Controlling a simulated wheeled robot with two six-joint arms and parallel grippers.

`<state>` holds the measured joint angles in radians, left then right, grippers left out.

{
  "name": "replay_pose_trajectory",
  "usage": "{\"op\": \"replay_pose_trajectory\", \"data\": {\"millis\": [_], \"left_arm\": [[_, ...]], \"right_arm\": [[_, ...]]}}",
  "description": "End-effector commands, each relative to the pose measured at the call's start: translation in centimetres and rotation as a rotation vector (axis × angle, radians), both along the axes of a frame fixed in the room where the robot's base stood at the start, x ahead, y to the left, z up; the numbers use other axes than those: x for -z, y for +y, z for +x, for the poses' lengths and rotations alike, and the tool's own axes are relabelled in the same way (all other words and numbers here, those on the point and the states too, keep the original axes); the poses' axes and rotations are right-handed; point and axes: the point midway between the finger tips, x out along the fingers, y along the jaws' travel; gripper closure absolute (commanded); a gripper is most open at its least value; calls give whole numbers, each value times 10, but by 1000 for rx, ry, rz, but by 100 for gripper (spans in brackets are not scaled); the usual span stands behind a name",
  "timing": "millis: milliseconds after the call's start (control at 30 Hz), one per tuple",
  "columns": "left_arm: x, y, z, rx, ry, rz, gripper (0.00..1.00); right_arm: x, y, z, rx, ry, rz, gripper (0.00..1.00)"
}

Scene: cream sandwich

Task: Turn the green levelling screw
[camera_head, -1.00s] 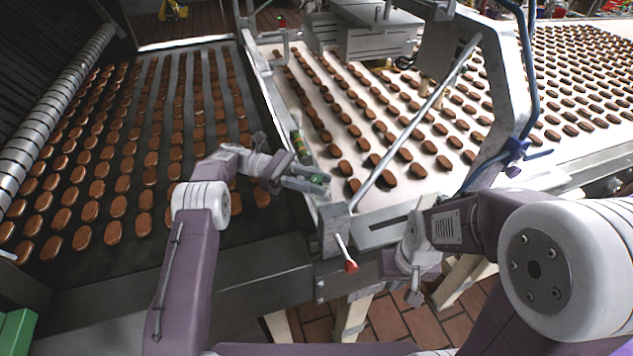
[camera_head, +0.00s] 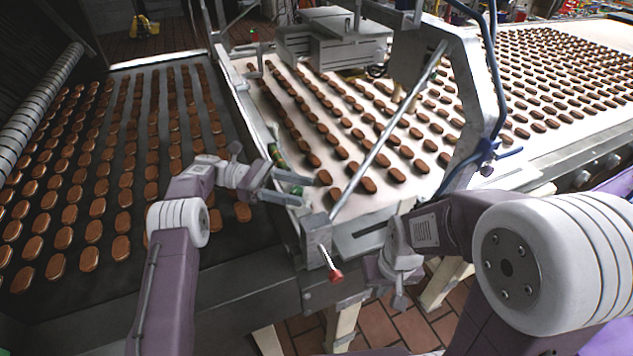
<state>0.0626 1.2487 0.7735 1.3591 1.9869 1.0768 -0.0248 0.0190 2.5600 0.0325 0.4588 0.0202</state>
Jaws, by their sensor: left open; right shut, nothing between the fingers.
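A small green piece (camera_head: 297,190), which looks like the green levelling screw, shows at the near left corner of the pale belt's frame. My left gripper (camera_head: 301,191) is open, with its two grey fingers pointing right and spread on either side of the green piece. I cannot tell whether a finger touches it. My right gripper (camera_head: 399,302) is shut and empty, pointing down in front of the machine's near edge, to the right of the red-tipped lever (camera_head: 335,275). Its fingers are small and partly unclear.
A dark belt (camera_head: 120,275) with rows of brown biscuits lies at left. The pale belt (camera_head: 300,100) with more biscuits runs beside it. A slanted metal rod (camera_head: 388,133) and a grey frame arm (camera_head: 478,110) stand right of my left gripper. Tiled floor shows below.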

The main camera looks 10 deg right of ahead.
Motion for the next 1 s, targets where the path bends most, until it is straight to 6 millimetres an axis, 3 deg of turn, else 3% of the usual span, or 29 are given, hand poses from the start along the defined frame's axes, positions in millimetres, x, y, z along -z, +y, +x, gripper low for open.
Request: {"op": "replay_pose_trajectory", "data": {"millis": [167,600,800,1000], "left_arm": [[-35,-2,-1,1,-5,-1,49],[-89,-82,-51,3,-4,-2,49],[-99,-98,-60,0,-3,-1,49],[-100,-100,-61,-1,-3,-1,49]], "right_arm": [[-1,0,0,0,0,0,100],[2,0,0,0,0,0,100],[2,0,0,0,0,0,100],[2,0,0,0,0,0,100]]}}
